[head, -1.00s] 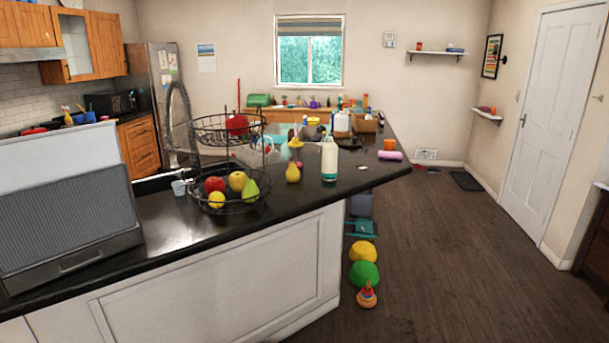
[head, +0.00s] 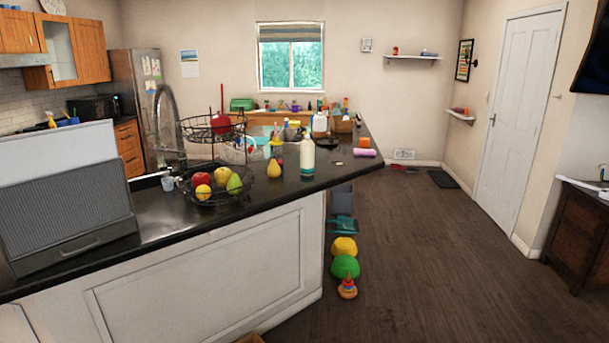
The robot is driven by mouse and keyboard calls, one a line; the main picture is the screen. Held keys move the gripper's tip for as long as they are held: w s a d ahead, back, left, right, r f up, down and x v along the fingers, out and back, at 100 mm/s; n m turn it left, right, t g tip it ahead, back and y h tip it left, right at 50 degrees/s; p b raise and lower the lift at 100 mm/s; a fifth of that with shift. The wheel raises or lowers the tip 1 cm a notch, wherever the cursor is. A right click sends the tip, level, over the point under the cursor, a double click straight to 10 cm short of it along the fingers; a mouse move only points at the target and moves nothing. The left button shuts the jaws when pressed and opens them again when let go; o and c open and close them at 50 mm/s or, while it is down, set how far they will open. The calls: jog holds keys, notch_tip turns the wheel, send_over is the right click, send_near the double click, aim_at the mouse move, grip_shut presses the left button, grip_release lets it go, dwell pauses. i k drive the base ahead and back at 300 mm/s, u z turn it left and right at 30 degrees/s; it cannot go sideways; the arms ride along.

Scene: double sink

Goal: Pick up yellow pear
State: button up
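A yellow pear (head: 274,169) stands on the dark counter (head: 165,222), to the right of a wire fruit basket (head: 212,201) and to the left of a white bottle (head: 307,158). It is small in the picture. The basket's lower tier holds a red apple (head: 201,179), a round yellow fruit (head: 222,175), a smaller yellow fruit (head: 203,192) and a green pear (head: 234,184). My gripper is not in view.
A grey dish rack or appliance (head: 70,205) stands on the counter's left end. A tall faucet (head: 158,125) rises behind the basket. Toys, including a green ball (head: 345,267), lie on the floor beside the counter's end.

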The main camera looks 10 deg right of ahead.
aim_at(273, 170)
jog(key=z, duration=0.2)
jog(key=k, duration=0.75)
jog(key=z, duration=0.15)
jog(key=i, duration=0.65)
jog(key=u, duration=0.6)
jog(key=i, duration=0.6)
jog(key=u, duration=0.85)
jog(key=i, duration=0.85)
jog(key=u, duration=0.3)
